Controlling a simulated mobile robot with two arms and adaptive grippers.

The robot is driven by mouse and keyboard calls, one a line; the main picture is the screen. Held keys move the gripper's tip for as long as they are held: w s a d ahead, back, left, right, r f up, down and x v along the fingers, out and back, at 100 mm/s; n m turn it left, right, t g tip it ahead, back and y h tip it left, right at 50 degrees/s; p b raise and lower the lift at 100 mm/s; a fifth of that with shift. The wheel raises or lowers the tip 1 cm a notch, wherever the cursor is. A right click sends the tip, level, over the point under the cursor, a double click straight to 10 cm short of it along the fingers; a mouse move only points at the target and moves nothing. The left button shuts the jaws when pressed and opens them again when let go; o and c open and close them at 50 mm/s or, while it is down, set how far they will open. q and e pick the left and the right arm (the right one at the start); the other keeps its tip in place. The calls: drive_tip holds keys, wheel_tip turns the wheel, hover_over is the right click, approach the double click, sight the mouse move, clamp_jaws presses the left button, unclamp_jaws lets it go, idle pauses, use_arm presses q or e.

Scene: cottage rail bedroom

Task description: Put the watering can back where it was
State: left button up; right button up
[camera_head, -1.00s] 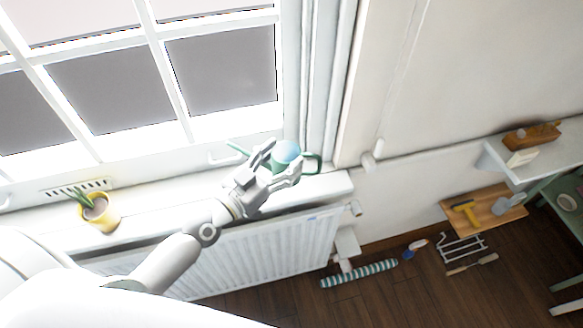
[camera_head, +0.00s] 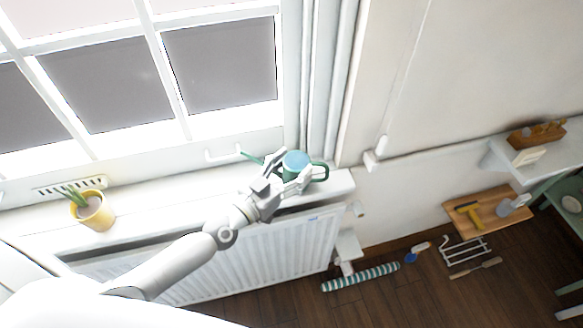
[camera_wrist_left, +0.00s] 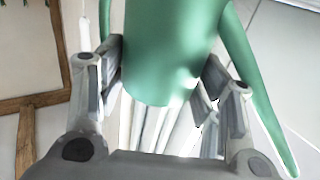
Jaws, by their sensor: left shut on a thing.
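The green watering can (camera_head: 296,161) with a pale blue top is at the right end of the white windowsill (camera_head: 160,205). Its handle points right and its spout points left toward the window. My left gripper (camera_head: 285,186) is shut around the can's body from the front. In the left wrist view the green can body (camera_wrist_left: 172,50) sits between the two fingers (camera_wrist_left: 165,95), with the spout and handle to its sides. The fingers hide part of its lower body, and I cannot tell whether its base touches the sill. My right gripper is not in view.
A yellow pot with a plant (camera_head: 94,212) stands at the sill's left part. A white radiator (camera_head: 250,262) is below the sill. A striped roll (camera_head: 360,277) and a white rack (camera_head: 465,251) lie on the floor. The sill between pot and can is clear.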

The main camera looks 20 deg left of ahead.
use_arm(q)
drive_tip(key=shift+f, duration=0.15)
drive_tip(key=o, duration=1.3)
drive_tip(key=shift+r, duration=0.2)
drive_tip(key=b+v, duration=0.2)
drive_tip(key=v, duration=1)
